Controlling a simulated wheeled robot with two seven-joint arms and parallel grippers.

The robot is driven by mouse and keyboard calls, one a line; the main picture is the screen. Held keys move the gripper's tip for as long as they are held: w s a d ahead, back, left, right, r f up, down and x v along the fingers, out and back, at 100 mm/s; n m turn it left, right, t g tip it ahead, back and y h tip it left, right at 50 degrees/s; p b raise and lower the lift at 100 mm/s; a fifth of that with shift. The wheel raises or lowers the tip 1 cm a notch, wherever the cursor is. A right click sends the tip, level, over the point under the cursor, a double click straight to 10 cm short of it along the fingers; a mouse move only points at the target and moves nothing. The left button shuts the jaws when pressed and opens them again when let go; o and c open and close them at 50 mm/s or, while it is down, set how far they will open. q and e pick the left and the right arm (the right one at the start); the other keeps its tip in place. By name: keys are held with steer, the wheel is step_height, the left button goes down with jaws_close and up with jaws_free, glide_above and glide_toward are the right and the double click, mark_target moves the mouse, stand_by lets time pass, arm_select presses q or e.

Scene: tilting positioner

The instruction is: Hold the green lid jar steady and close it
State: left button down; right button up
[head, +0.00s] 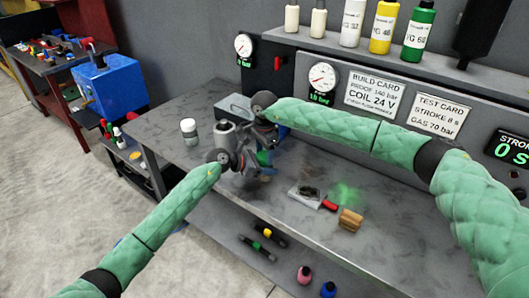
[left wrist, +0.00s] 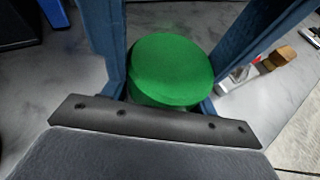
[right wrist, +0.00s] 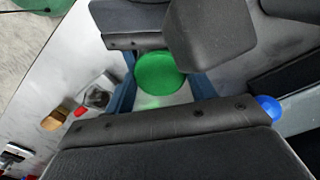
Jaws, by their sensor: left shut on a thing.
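The green lid (left wrist: 170,70) shows from above in the left wrist view, between the two fingers of my left gripper (left wrist: 168,90), which is shut on the jar. The lid also shows in the right wrist view (right wrist: 158,73), between the blue fingers of my right gripper (right wrist: 163,95). Those fingers stand apart, with a visible gap below the lid, so the right gripper looks open around it. In the head view both grippers crowd together over the bench and only a sliver of green (head: 264,158) shows. The jar body is mostly hidden, and how the lid sits on it cannot be told.
A blue round thing (right wrist: 268,108) is close to my right gripper. A wooden block (head: 350,219) and a red-handled tool (head: 329,204) lie to the right.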

steer(key=c, duration=0.4)
steer(key=shift+o, duration=0.2)
steer(key=m, duration=0.5)
steer(key=shift+m, duration=0.4)
steer(key=o, duration=1.1)
steer(key=shift+c, duration=0.2)
steer(key=shift+r, duration=2.25)
steer(key=shift+r, duration=0.1)
steer(key=shift+c, duration=0.2)
